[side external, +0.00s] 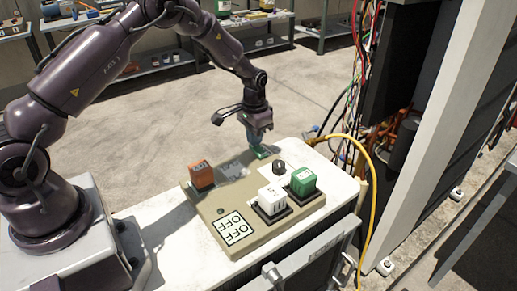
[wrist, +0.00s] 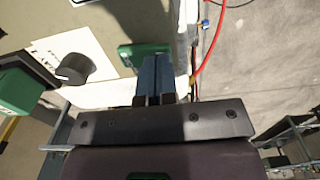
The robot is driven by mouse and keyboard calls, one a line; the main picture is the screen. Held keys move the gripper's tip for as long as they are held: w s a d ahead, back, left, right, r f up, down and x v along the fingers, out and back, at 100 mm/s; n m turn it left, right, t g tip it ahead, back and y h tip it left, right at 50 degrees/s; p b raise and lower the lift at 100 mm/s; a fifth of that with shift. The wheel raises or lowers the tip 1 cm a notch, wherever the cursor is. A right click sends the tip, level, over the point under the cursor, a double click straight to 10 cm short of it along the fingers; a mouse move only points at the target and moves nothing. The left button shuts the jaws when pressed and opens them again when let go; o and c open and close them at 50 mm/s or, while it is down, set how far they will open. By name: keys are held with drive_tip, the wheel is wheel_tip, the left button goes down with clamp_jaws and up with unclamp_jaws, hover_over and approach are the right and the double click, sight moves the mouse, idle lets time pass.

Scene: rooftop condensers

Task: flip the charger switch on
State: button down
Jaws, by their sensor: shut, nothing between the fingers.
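A beige control panel (side external: 205,211) lies on the white bench top. It carries an orange block (side external: 201,175), a white block (side external: 271,200), a green block (side external: 303,180) and a black knob (side external: 279,167). I cannot tell which one is the charger switch. A flat green piece (side external: 264,153) sits at the panel's far edge; it also shows in the wrist view (wrist: 140,50). My gripper (side external: 257,143) is shut and empty, fingers pointing down right beside that green piece. In the wrist view its blue fingers (wrist: 156,62) are together. Whether they touch the piece is unclear.
A label reading OFF twice (side external: 233,227) is at the panel's near corner. A yellow cable (side external: 372,205) hangs off the bench's right end, near an open cabinet with loose wires (side external: 358,85). Shelves stand behind; the floor between is clear.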

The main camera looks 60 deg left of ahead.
drive_tip(key=shift+f, duration=0.5)
drive_tip(key=shift+r, duration=3.55)
